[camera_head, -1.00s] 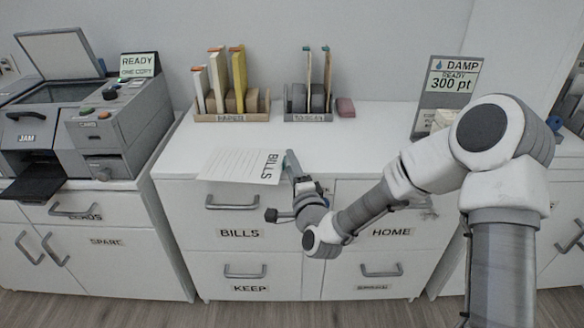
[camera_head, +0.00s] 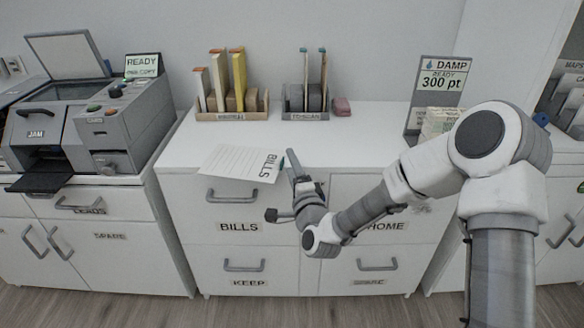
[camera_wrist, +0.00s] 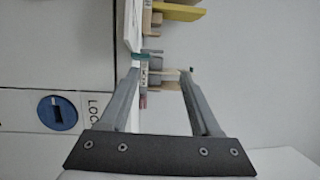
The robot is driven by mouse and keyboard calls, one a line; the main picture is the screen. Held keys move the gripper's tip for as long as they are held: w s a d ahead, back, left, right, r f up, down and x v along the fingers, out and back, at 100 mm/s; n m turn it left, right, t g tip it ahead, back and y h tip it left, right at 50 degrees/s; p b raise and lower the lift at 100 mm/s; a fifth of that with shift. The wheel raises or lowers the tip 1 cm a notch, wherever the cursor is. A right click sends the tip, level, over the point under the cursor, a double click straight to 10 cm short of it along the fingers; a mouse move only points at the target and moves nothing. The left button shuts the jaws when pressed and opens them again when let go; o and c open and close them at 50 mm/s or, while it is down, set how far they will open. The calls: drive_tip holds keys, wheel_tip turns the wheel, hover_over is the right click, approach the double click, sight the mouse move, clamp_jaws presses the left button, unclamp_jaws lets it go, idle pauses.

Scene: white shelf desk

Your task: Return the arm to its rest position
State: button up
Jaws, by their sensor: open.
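My gripper (camera_head: 291,160) is at the front edge of the white desk top, just right of a sheet marked BILLS (camera_head: 240,163). The sheet lies at the desk's front edge and seems to jut slightly over it. In the wrist view my gripper (camera_wrist: 163,72) has its two fingers spread apart with nothing between them. A small teal thing (camera_wrist: 139,56) shows by the tip of the left finger; I cannot tell whether they touch. My arm reaches in from the right, bent at the elbow.
A copier (camera_head: 90,125) stands left, a DAMP sign (camera_head: 441,82) right. Drawers with handles (camera_head: 231,196) lie below the desk top. The desk's middle is clear.

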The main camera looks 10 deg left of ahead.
idle(0.3)
drive_tip(key=s+d+r+n+g+h, duration=0.3)
drive_tip(key=s+d+r+n, duration=0.15)
drive_tip(key=d, duration=0.45)
drive_tip(key=s+d+r+n+g+h, duration=0.35)
drive_tip(key=d+n, duration=0.25)
drive_tip(key=d, duration=0.2)
drive_tip(key=s+d+r+n+g+h, duration=0.15)
drive_tip(key=s+d, duration=0.25)
drive_tip(key=s, duration=0.4)
drive_tip(key=s+d+r+g+p, duration=0.1)
drive_tip(key=s+d+g, duration=0.1)
drive_tip(key=s+d, duration=0.45)
drive_tip(key=s+d+r+g+h, duration=0.1)
drive_tip(key=s+d, duration=0.1)
drive_tip(key=s, duration=0.7)
wheel_tip(320, 180, up, 28)
drive_tip(key=p, duration=2.7)
drive_tip(key=shift+f, duration=0.2)
drive_tip(key=shift+d, duration=0.1)
